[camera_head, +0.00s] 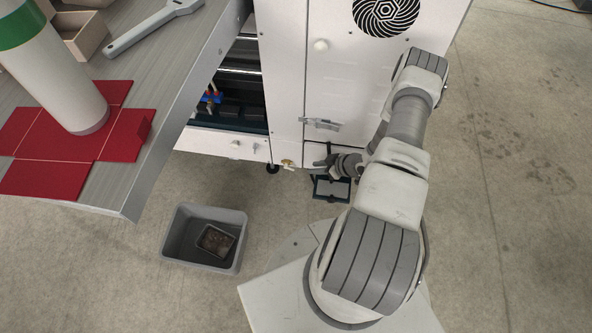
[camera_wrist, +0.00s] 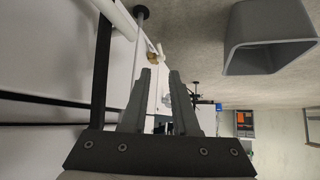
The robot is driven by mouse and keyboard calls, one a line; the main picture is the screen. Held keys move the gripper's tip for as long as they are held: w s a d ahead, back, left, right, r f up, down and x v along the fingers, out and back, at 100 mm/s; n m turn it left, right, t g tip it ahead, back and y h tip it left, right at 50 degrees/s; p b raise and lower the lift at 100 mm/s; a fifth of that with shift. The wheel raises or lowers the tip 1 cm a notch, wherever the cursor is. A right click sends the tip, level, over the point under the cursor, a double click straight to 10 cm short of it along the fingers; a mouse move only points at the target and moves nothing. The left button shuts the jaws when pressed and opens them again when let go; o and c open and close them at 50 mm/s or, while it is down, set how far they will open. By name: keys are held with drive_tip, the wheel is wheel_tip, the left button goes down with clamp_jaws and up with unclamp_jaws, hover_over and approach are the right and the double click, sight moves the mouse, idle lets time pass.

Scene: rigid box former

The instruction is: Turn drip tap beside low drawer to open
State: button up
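The drip tap is a small brass fitting (camera_head: 287,163) low on the front of the white machine, at the bottom edge beside a low panel with two small knobs (camera_head: 235,146). In the wrist view the brass tap (camera_wrist: 153,58) is just beyond my fingertips. My gripper (camera_head: 318,163) is low in front of the machine, a little right of the tap. In the wrist view its two fingers (camera_wrist: 162,75) stand apart with nothing visibly held between them. They look clear of the tap. The tap's handle position is too small to tell.
A grey bin (camera_head: 175,235) with a smaller container inside stands on the floor left of my base. The grey table (camera_head: 170,100) juts in at left. A metal latch (camera_head: 321,123) sticks out above my gripper. A dark frame (camera_head: 318,188) shows below it. The right floor is clear.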

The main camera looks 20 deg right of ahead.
sight(292, 169)
drive_tip(key=b+x, duration=0.4)
drive_tip(key=x, duration=0.8)
drive_tip(key=shift+w+f, duration=0.15)
clamp_jaws()
